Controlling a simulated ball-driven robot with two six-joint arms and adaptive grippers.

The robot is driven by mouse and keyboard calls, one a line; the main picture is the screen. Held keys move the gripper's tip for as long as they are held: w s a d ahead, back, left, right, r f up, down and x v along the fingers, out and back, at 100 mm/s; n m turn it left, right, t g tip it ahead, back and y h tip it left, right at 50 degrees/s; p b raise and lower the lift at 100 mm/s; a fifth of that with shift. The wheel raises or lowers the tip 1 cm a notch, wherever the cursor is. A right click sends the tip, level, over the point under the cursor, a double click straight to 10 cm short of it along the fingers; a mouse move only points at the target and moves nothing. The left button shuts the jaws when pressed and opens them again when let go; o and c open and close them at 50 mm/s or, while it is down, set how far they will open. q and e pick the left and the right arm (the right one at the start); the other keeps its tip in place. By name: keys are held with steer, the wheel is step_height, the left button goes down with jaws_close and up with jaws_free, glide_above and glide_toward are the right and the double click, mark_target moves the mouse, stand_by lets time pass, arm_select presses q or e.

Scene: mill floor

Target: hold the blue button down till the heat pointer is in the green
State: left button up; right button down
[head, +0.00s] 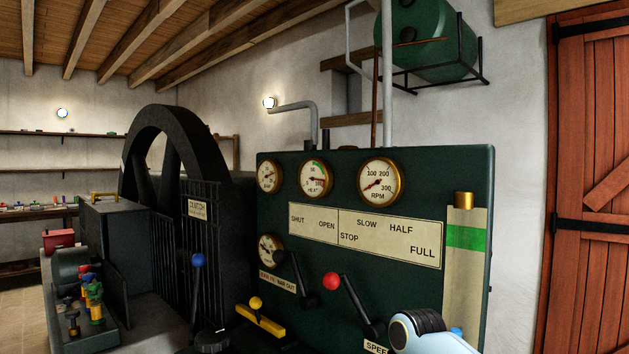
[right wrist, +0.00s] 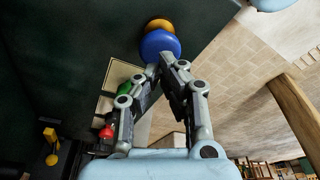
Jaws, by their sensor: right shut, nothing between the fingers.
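The blue button (right wrist: 160,45) shows in the right wrist view, with a brass collar behind it on the dark green panel. My right gripper (right wrist: 163,68) is shut and empty, its fingertips at the button's near edge. I cannot tell how far the button is pressed. The heat dial (head: 315,179) is at the top of the panel in the head view. Its green arc is at the top, and its pointer appears to point right, below the green. In the head view my right arm (head: 425,332) is at the panel's lower right. My left gripper is not in view.
The panel also bears an RPM dial (head: 380,182), a red-knobbed lever (head: 346,300) and a strip with a green band (head: 466,237). A yellow lever (head: 260,318) and a blue-knobbed lever (head: 197,275) stand left. A red door (head: 588,180) is right.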

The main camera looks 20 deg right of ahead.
steer(key=shift+f, duration=0.15)
steer(key=shift+f+b, duration=0.75)
steer(key=shift+f, duration=0.55)
stand_by(6.5)
